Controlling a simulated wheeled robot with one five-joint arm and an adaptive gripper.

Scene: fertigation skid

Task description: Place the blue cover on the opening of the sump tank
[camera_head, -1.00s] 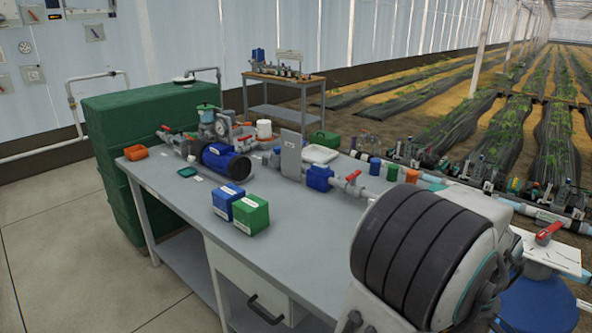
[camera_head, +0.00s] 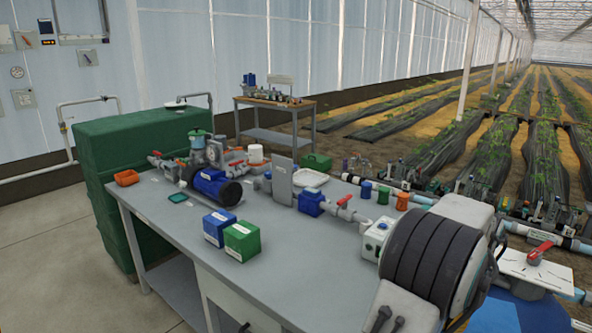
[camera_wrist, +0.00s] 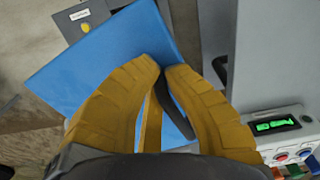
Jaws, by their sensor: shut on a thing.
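The blue cover is a flat blue panel (camera_wrist: 100,70) in the wrist view, tilted across the picture. A large green tank (camera_head: 108,190) stands behind the bench at left in the head view. I cannot tell if it is the sump tank, and no opening is visible.
A grey bench (camera_head: 300,265) carries a blue pump (camera_head: 212,185), a blue box (camera_head: 217,225), a green box (camera_head: 242,240) and pipework.

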